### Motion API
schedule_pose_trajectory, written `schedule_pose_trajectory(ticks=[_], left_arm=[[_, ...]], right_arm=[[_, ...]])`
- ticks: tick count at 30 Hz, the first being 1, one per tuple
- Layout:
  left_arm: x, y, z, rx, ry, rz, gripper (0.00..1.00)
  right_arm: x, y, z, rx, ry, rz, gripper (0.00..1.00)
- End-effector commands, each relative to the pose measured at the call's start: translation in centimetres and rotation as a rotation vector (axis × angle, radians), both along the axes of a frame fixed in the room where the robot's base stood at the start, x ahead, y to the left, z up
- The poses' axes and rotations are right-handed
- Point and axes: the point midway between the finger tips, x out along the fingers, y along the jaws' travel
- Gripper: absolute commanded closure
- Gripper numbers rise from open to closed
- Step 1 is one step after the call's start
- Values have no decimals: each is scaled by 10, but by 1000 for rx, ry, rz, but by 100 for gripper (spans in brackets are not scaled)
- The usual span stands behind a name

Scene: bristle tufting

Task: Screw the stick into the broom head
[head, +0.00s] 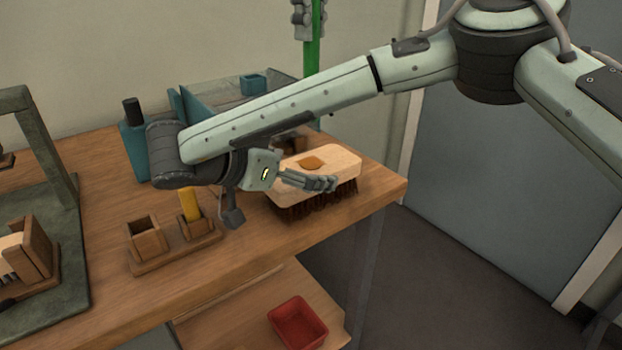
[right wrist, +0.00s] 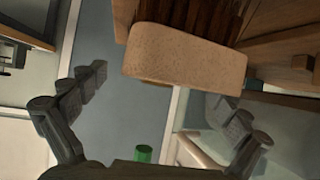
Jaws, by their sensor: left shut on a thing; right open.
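The broom head (head: 335,160) is a pale wooden block with dark bristles pointing down and an orange-brown round spot on top. It sits near the table's right corner; its block (right wrist: 185,62) fills the upper middle of the right wrist view. My left gripper (head: 309,20), at the top, is shut on the green stick (head: 312,52), held upright behind my right arm, which hides its lower part. A green end (right wrist: 143,153) shows low in the right wrist view. My right gripper (head: 285,201) is open, one finger overlapping the block's front in the head view; in its own view the block lies between and beyond the fingers.
A wooden holder (head: 150,262) with two sockets, one holding a yellow piece (head: 190,204), stands on the wooden table (head: 255,240). Teal bins (head: 210,95) stand behind my right arm. A green frame (head: 70,250) is at left. A red tray (head: 297,322) sits on a lower shelf.

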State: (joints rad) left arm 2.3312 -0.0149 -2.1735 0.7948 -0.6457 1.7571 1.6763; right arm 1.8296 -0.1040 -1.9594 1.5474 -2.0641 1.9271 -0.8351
Motion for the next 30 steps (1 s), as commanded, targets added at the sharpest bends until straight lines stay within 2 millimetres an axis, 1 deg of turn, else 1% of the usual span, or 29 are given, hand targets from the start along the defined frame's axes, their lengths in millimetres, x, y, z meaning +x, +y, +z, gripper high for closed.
schedule_pose_trajectory(ticks=[3,18,21,25,30], left_arm=[[0,0,0,0,0,0,100],[0,0,0,0,0,0,100],[0,0,0,0,0,0,100],[0,0,-4,1,2,0,100],[0,0,-29,0,4,-2,100]], right_arm=[[0,0,0,0,0,0,0],[0,0,0,0,1,0,62],[-1,0,-1,-1,2,0,73],[-1,0,-1,-1,2,0,73],[-1,0,-1,-1,4,1,73]])
